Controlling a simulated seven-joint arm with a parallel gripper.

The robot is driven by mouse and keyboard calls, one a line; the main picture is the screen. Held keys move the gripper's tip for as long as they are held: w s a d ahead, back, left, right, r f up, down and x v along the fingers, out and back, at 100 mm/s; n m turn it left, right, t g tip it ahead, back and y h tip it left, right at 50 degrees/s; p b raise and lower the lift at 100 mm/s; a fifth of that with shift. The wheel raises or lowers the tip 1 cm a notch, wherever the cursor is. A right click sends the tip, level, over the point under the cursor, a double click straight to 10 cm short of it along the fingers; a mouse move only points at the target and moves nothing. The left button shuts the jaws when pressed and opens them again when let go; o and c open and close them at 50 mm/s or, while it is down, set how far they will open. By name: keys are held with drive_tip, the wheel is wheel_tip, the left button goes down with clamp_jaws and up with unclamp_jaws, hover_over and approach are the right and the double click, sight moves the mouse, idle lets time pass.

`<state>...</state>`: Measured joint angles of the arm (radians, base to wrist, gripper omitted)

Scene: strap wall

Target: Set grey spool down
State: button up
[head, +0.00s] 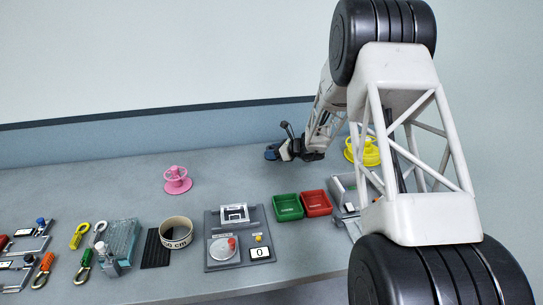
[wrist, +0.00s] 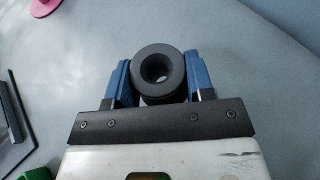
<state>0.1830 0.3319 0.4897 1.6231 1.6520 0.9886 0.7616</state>
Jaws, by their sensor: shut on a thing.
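A dark grey spool (wrist: 158,64) with a round hole through its middle sits between the two blue fingers of my gripper (wrist: 160,80) in the wrist view. The fingers touch it on both sides, so my gripper is shut on it. In the head view my gripper (head: 272,152) is over the back of the grey table (head: 120,180). The spool is hard to make out there among the dark gripper parts. I cannot tell whether the spool touches the table.
A pink spool (head: 177,181) stands to the left and a yellow spool (head: 370,154) to the right, partly behind my arm. Green (head: 288,208) and red (head: 317,203) trays lie in front. A device panel (head: 212,250) and several tools fill the front left. The table around the gripper looks clear.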

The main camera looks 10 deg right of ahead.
sight(272, 148)
drive_tip(key=shift+w+f, duration=0.15)
drive_tip(key=shift+w, duration=1.6)
drive_tip(key=shift+f, duration=1.7)
drive_tip(key=shift+f, duration=0.15)
drive_tip(key=o, duration=1.1)
drive_tip(key=shift+c, duration=0.2)
drive_tip(key=shift+d, duration=0.1)
drive_tip(key=v, duration=1.2)
